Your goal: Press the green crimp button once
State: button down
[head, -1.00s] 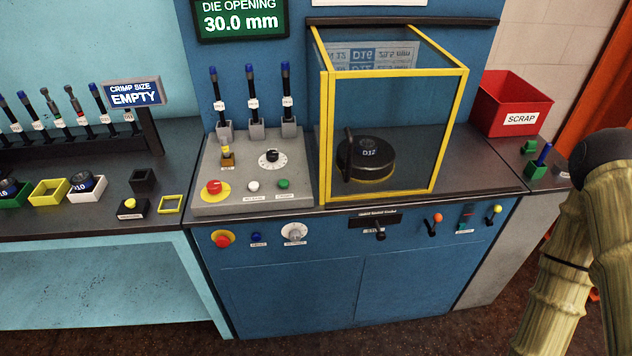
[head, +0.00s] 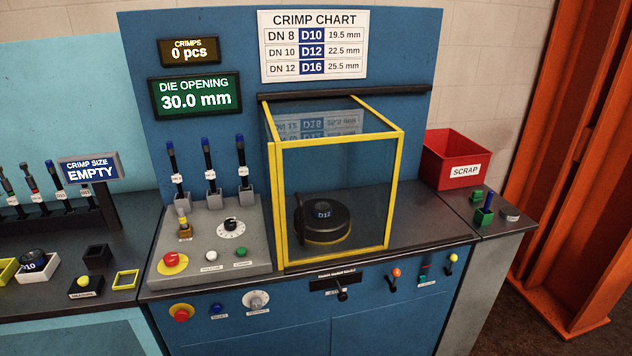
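The green crimp button (head: 241,252) sits on the grey sloped control panel (head: 196,273), right of a white button (head: 211,256) and a red emergency stop on a yellow base (head: 173,261). The label under the green button is too small to read surely. Nothing touches the green button. My gripper is not in view.
A yellow-framed clear guard (head: 393,200) encloses a black D12 die (head: 323,222). The die-opening display (head: 195,94) reads 30.0 mm and the crimps display (head: 189,52) reads 0 pcs. A red scrap bin (head: 460,157) stands right.

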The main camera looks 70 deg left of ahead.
aim_at(242, 251)
jog(key=z, duration=0.8)
jog(key=k, duration=1.75)
jog(key=u, duration=1.8)
